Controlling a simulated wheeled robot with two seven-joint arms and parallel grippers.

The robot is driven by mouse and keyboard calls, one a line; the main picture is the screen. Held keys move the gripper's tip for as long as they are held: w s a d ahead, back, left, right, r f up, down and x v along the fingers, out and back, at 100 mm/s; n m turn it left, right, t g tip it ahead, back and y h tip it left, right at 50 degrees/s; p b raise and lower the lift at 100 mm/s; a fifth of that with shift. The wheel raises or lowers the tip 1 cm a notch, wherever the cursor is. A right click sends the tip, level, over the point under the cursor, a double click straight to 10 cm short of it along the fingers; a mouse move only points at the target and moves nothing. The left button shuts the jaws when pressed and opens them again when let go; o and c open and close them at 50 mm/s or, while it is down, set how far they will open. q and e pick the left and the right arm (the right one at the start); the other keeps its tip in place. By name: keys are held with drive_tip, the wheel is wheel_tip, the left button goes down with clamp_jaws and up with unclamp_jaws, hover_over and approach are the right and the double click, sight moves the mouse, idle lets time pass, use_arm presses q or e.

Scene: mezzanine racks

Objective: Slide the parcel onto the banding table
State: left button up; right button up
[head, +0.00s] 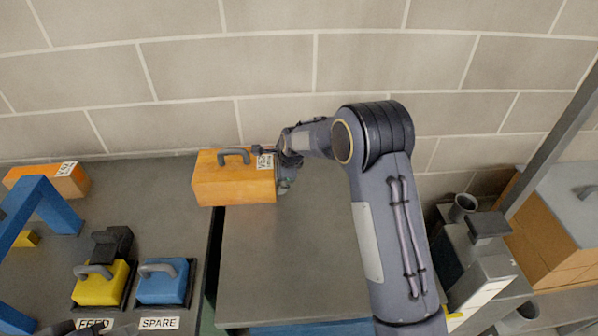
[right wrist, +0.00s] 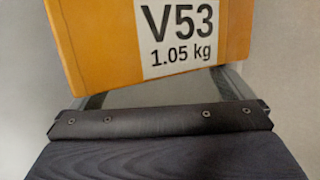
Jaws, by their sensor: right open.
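An orange parcel (head: 235,185) with a dark grey handle lies across the narrow gap between a left grey table (head: 165,215) and a bare right grey table (head: 300,260). No sign shows which is the banding table. In the right wrist view the parcel (right wrist: 110,45) has a white label reading V53, 1.05 kg. My right gripper (head: 287,170) is at the parcel's right end, by the label side. Its jaws (right wrist: 165,95) are open, with the parcel face just ahead; contact cannot be told. My left gripper is not in view.
On the left table stand a blue frame (head: 50,205), another orange box (head: 65,182), a yellow block (head: 98,285) above a FEED sign and a blue block (head: 162,283) above a SPARE sign. A block wall (head: 300,65) runs behind. Grey equipment (head: 480,265) stands right.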

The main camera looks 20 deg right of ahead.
drive_tip(key=shift+a, duration=0.25)
drive_tip(key=shift+d, duration=0.1)
drive_tip(key=shift+s+d+b, duration=0.15)
drive_tip(key=shift+d, duration=0.55)
drive_tip(key=shift+s+d+b, duration=0.15)
drive_tip(key=shift+d, duration=0.55)
wheel_tip(320, 180, up, 13)
drive_tip(key=p, duration=0.9)
